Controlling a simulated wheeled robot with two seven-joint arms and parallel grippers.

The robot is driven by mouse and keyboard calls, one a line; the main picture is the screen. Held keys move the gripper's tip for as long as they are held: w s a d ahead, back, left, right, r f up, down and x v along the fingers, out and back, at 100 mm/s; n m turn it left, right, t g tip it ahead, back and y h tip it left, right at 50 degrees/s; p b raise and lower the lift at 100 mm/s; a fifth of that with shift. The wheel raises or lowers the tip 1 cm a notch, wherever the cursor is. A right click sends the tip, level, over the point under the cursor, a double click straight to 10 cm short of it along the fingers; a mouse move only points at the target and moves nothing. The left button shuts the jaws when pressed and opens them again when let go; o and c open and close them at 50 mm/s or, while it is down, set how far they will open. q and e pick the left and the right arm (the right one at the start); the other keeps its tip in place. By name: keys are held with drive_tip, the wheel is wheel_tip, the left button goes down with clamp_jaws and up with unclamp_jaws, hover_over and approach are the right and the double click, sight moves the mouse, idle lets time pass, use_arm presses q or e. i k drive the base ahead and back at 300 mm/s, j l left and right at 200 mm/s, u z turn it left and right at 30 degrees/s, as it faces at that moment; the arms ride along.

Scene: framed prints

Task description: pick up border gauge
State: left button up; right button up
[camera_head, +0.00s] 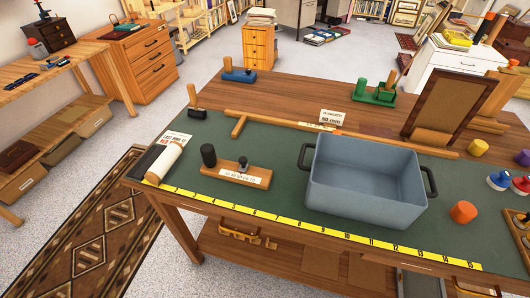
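A flat wooden block (222,171) with a black upright handle, a small dark knob and a white label lies on the green mat (270,150), left of the grey bin. It may be the border gauge, but I cannot read the label clearly. A long wooden T-shaped bar (270,121) lies behind it and runs to the right behind the bin. Neither of my grippers shows in the head view.
A grey-blue bin (360,208) with black handles stands mid-table. A yellow numbered ruler (300,227) runs along the front edge. A white roll (164,163) lies at the left end. An orange cylinder (463,212) and an upright framed board (449,106) are at right.

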sight(256, 177)
drive_tip(key=i+j+z, duration=0.15)
drive_tip(key=j+z, duration=0.2)
drive_tip(key=j, duration=0.35)
drive_tip(key=j+z, duration=0.35)
drive_tip(key=j, duration=0.35)
drive_tip(key=k+j, duration=0.15)
drive_tip(key=k, duration=0.3)
